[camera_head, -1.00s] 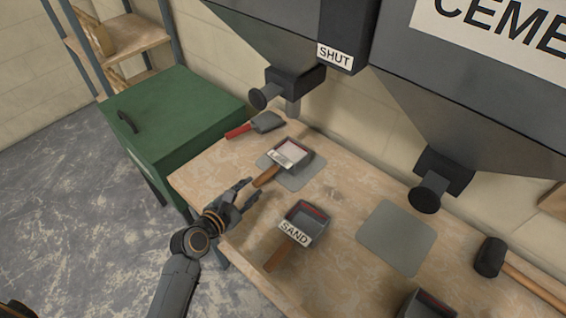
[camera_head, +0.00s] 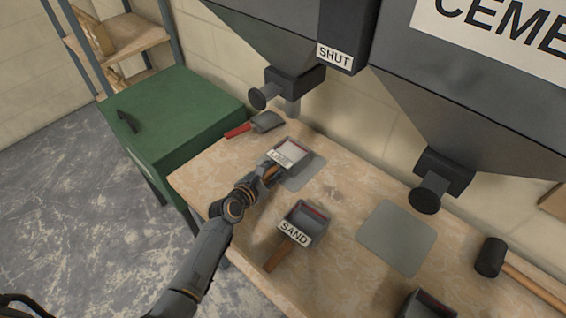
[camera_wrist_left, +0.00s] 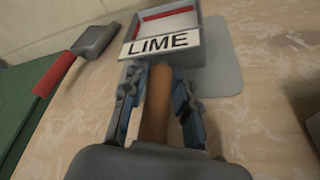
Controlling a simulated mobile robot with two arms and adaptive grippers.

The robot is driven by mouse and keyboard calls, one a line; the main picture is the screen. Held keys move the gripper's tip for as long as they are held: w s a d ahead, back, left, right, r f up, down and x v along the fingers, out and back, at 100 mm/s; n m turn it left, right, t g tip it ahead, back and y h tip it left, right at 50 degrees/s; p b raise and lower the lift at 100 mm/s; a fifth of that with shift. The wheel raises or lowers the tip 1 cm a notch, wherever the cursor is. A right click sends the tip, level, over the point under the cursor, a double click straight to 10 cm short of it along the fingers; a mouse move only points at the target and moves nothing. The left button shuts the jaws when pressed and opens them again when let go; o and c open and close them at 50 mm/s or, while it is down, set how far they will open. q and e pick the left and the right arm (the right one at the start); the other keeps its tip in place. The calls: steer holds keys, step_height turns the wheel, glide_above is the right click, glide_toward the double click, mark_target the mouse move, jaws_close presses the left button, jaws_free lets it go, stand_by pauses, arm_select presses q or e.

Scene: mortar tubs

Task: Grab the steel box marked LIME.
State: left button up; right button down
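The steel box marked LIME (camera_head: 291,152) is a small open scoop-like box with a white label, red marks inside and a wooden handle. It is at the back left of the bench, over a grey mat (camera_head: 304,175). In the left wrist view the LIME box (camera_wrist_left: 160,38) is straight ahead, its handle (camera_wrist_left: 155,105) running back between my fingers. My left gripper (camera_head: 271,172) is closed around that handle; in the wrist view its fingers (camera_wrist_left: 158,95) lie along both sides. Whether the box touches the mat is hard to tell. My right gripper is not in view.
A similar box marked SAND (camera_head: 303,218) lies to the right, and another box (camera_head: 425,305) is at the bottom edge. A red-handled trowel (camera_head: 262,123) is behind. An empty mat (camera_head: 397,237) and a mallet (camera_head: 491,257) are farther right. Hopper outlets (camera_head: 430,190) hang above.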

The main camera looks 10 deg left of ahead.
arm_select(q)
steer(key=shift+s, duration=0.1)
jaws_close()
steer(key=shift+r, duration=0.1)
